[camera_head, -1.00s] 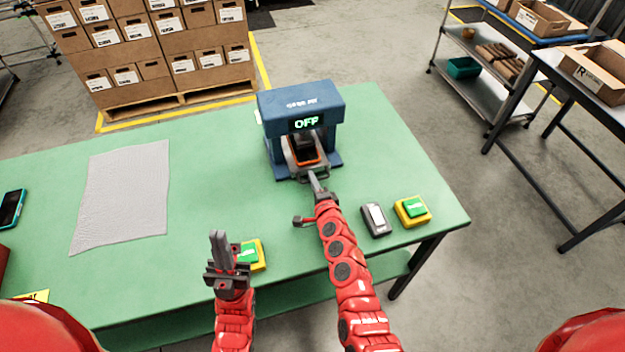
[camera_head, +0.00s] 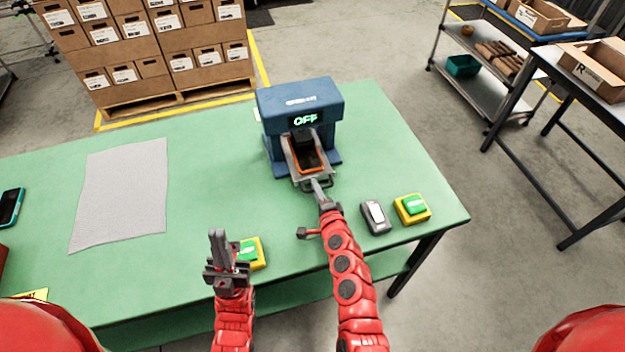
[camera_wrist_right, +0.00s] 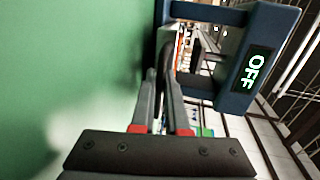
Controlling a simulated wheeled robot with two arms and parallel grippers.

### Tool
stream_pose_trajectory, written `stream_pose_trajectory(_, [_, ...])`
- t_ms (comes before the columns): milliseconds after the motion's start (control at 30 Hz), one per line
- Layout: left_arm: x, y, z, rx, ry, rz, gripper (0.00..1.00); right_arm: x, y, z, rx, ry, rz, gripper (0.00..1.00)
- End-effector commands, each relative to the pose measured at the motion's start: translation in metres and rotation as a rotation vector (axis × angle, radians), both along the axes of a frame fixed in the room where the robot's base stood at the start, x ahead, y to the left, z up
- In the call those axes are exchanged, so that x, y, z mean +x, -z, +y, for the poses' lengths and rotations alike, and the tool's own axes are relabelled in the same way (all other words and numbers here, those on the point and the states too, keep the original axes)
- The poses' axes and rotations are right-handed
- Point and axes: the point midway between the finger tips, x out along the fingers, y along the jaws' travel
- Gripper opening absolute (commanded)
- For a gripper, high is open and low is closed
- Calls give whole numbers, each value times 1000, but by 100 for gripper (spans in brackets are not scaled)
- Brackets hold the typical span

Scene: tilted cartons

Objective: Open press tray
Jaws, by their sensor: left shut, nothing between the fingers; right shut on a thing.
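The blue press (camera_head: 302,104) stands at the back of the green table, with a lit "OFF" sign; it also shows in the right wrist view (camera_wrist_right: 240,95). Its grey tray (camera_head: 296,172) sticks out at the front, with an orange-rimmed dark piece (camera_head: 309,158) in it. My right gripper (camera_head: 318,187) is shut on the handle at the tray's front; its fingers fill the middle of the right wrist view (camera_wrist_right: 162,95). My left gripper (camera_head: 218,243) is shut and empty, pointing up above the table's front edge, beside a green button on a yellow base (camera_head: 251,252).
A grey device with a white switch (camera_head: 376,216) and another green button on yellow (camera_head: 412,208) lie right of my right arm. A grey mat (camera_head: 120,195) and a phone (camera_head: 11,207) lie at left. Table between mat and press is clear.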

Motion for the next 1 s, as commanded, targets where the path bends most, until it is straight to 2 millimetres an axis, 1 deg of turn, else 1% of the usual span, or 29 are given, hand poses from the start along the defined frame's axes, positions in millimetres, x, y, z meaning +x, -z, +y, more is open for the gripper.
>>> stream_pose_trajectory(33, [0, 4, 0, 0, 0, 0, 0, -12, 4, -4, 1, 4, 4, 0])
stream_pose_trajectory(100, [0, 8, 0, 0, 0, 0, 0, -26, 4, -10, 1, 4, 1, 0])
stream_pose_trajectory(300, [0, 21, 0, 0, 0, 0, 0, -64, 5, -21, 0, 2, 2, 0])
stream_pose_trajectory(400, [0, 26, 0, 0, 0, 0, 0, -80, 5, -26, 0, 1, 4, 0])
stream_pose_trajectory(633, [0, 33, 0, 0, 0, 0, 0, -100, 4, -32, -1, -1, 4, 0])
stream_pose_trajectory(767, [0, 33, 0, 0, 0, 0, 0, -103, 2, -32, -1, -2, 4, 0])
stream_pose_trajectory(1000, [0, 33, 0, 0, 0, 0, 0, -103, 2, -32, -1, -3, 3, 0])
